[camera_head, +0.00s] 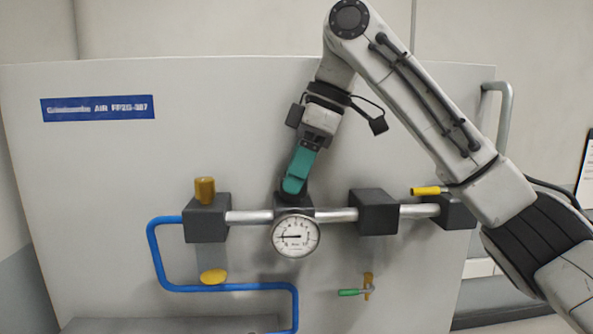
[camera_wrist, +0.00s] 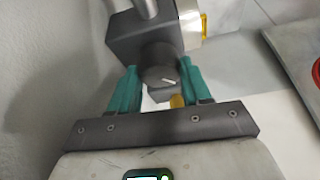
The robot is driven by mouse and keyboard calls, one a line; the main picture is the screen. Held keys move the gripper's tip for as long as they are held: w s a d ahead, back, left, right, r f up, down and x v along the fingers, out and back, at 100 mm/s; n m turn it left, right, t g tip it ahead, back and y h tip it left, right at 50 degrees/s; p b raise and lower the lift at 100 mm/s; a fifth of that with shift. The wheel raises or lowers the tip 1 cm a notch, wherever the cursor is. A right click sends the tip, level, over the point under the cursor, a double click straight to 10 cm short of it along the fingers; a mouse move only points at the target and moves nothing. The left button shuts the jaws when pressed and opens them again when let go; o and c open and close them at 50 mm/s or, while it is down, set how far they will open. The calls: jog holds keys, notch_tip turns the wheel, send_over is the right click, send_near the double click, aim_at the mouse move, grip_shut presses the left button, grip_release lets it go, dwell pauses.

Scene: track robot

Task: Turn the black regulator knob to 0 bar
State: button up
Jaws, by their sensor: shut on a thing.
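The black regulator knob (camera_wrist: 160,76) sits between the teal fingers of my gripper (camera_wrist: 158,82) in the wrist view. Its round end carries a short white mark, and the fingers close on its sides. In the head view my gripper (camera_head: 295,190) points down onto the dark regulator block (camera_head: 294,212) and mostly hides the knob. The round pressure gauge (camera_head: 296,236) is below the fingers on the front of the block. Its needle points left, nearly level; the scale numbers are too small to read surely.
A metal pipe (camera_head: 249,217) links several dark blocks along the grey panel (camera_head: 230,150). A brass cylinder (camera_head: 205,190) and blue hose (camera_head: 152,255) are left. A yellow handle (camera_head: 426,190) is right, and a green-handled valve (camera_head: 350,292) lower right. A yellow disc (camera_head: 213,276) is lower left.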

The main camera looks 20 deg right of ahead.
jog(key=shift+n, duration=0.4)
jog(key=o, duration=1.1)
jog(key=shift+c, duration=0.2)
jog(key=v, duration=1)
jog(key=shift+d+r, duration=0.3)
jog(key=shift+r, duration=0.05)
jog(key=shift+w, duration=0.1)
